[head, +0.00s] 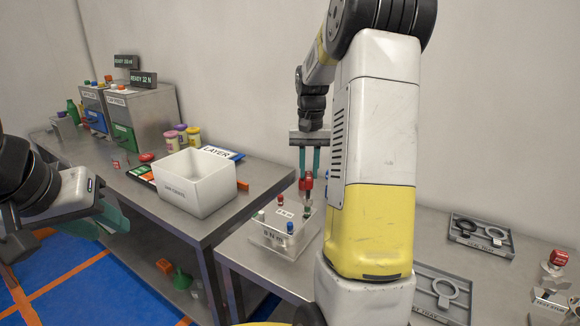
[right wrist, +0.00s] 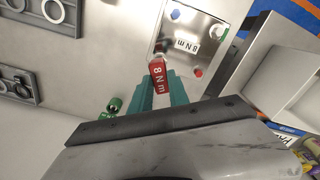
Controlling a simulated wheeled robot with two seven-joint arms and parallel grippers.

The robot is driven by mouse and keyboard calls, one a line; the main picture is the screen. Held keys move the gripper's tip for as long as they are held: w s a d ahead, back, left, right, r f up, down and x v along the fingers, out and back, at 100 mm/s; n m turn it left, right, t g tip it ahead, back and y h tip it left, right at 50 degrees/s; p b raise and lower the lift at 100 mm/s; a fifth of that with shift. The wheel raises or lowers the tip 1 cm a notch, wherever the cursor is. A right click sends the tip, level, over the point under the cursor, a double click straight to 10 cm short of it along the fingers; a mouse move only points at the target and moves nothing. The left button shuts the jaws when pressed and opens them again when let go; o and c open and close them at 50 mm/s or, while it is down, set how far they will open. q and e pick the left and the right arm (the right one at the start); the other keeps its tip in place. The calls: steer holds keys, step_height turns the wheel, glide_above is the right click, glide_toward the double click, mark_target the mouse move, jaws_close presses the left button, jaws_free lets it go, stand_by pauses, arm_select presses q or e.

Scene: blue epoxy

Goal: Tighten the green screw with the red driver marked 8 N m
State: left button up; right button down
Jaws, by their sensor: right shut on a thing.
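My right gripper (head: 309,174) is shut on the red driver (head: 307,184), held upright with its tip down over the right corner of a pale screw box (head: 270,237). In the right wrist view the driver (right wrist: 158,78) reads 8 N m, as does the box top (right wrist: 190,42).
A white open bin (head: 196,182) stands on the left table beside grey drawer cabinets (head: 142,116). Grey trays (head: 481,236) and a red-topped stand (head: 553,268) are on the right. A green object (right wrist: 113,107) shows near the gripper in the right wrist view.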

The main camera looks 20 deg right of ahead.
steer(key=shift+f, duration=0.95)
steer(key=c, duration=1.2)
jaws_free()
jaws_close()
steer(key=m, duration=0.5)
steer(key=shift+m, duration=0.4)
steer(key=m, duration=1.9)
steer(key=shift+o, duration=2.4)
jaws_free()
